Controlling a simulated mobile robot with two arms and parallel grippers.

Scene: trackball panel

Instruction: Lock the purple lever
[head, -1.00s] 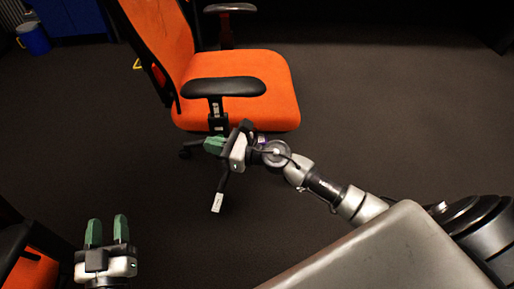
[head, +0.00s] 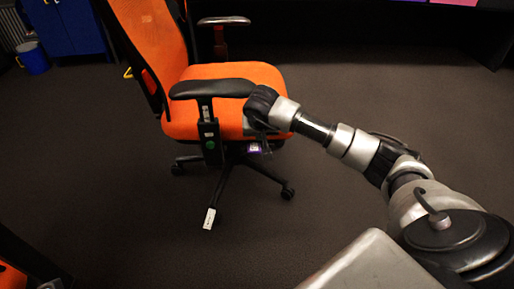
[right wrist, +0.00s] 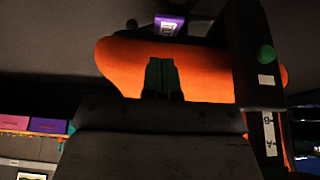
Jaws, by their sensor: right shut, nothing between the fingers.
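The purple lever (head: 255,148) is a small purple-tagged part under the orange chair seat, near the seat's front right. In the right wrist view the purple lever (right wrist: 168,26) shows at the top with a white label, beyond my fingertips and apart from them. My right gripper (right wrist: 162,76) has its green fingers pressed together, empty, in front of the orange seat. In the head view the right wrist hides most of that gripper beside the seat edge. My left gripper's fingers are out of view.
The orange office chair (head: 230,85) has a black armrest (head: 212,89) and a post with a green button (head: 210,145). A white tag (head: 209,218) is at a chair leg's end. A blue bin (head: 33,58) stands far left. The floor at right is clear.

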